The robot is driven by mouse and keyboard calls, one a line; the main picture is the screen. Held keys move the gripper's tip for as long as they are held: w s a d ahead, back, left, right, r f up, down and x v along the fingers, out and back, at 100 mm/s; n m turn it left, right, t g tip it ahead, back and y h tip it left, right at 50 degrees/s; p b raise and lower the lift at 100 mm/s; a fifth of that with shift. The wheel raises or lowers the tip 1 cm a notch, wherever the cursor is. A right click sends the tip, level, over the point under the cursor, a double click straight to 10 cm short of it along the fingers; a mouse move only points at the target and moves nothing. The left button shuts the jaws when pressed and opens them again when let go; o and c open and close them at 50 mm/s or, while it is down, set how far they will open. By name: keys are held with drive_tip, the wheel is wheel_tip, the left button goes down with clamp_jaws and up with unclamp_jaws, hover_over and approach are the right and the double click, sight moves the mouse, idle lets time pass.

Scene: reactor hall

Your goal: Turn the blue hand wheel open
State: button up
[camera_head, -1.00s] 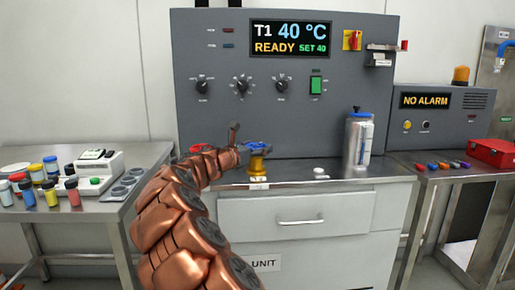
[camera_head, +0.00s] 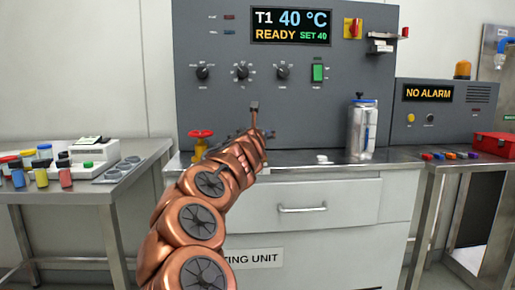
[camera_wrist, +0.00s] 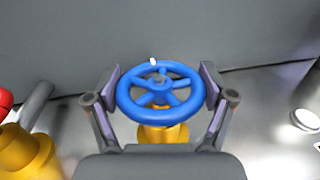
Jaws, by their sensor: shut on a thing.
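The blue hand wheel (camera_wrist: 160,91) sits on a yellow valve body (camera_wrist: 163,134) in the wrist view, with a small white mark on its far rim. My gripper (camera_wrist: 160,88) is around the wheel, one finger pad at its left rim and one at its right rim, shut on it. In the head view my copper arm hides the blue wheel, and the gripper (camera_head: 258,134) shows only in part behind the arm's end.
A red hand wheel (camera_head: 201,134) on a yellow valve stands just left of my arm. A silver canister (camera_head: 361,130) with a blue top stands to the right on the counter (camera_head: 390,161). A grey control panel (camera_head: 215,90) rises close behind.

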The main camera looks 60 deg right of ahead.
drive_tip(key=n+t+y+b, duration=0.1)
drive_tip(key=f+n+t+y+b, duration=0.1)
drive_tip(key=t+b, duration=0.1)
drive_tip(key=shift+n, duration=0.3)
drive_tip(key=n+t+y, duration=0.1)
drive_tip(key=t+y, duration=0.1)
drive_tip(key=n+t+y+b, duration=0.1)
drive_tip(key=n+y, duration=0.1)
drive_tip(key=shift+w+r+t, duration=0.1)
drive_tip(key=shift+r+t, duration=0.25)
drive_tip(key=shift+t, duration=0.05)
drive_tip(key=n+t+y+p, duration=0.1)
drive_tip(key=n+y, duration=0.1)
drive_tip(key=y, duration=0.1)
drive_tip(key=n+t+y+p, duration=0.1)
drive_tip(key=n+y, duration=0.1)
drive_tip(key=y, duration=0.1)
drive_tip(key=shift+a+r+n+t+y+p, duration=0.2)
drive_tip(key=shift+n+t+y+p, duration=0.1)
drive_tip(key=shift+n+p, duration=0.1)
drive_tip(key=shift+w+n+y+p, duration=0.1)
drive_tip(key=shift+n+y+p, duration=0.7)
drive_tip(key=shift+y, duration=0.4)
drive_tip(key=shift+a+r+n+y+p, duration=0.1)
drive_tip(key=shift+a+n+y+p, duration=0.05)
drive_tip(key=shift+n+y+p, duration=1.05)
drive_tip(key=shift+r+n+y+p, duration=0.3)
drive_tip(key=shift+y+p, duration=0.45)
drive_tip(key=shift+y, duration=0.45)
drive_tip(key=shift+r, duration=0.1)
